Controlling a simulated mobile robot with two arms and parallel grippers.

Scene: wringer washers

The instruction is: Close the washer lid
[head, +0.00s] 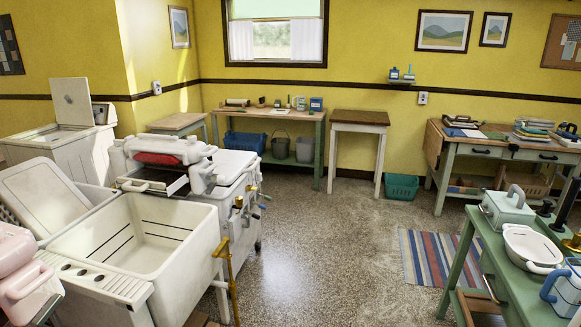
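A white washer (60,148) stands at the left by the yellow wall, with its flat lid (72,102) standing upright, open. Nearer, a second pale lid-like panel (45,195) is tilted up beside a large white open tub (145,235); I cannot tell whether it belongs to the tub or to a machine behind it. A white wringer machine (185,165) with a red pad or roller on top stands behind the tub.
The speckled floor (320,245) is clear in the middle. A striped rug (440,258) lies at right. A green table (485,275) holds a white basin (532,245) and containers. A green workbench (270,117), small table (360,122) and teal basket (401,187) stand at the back.

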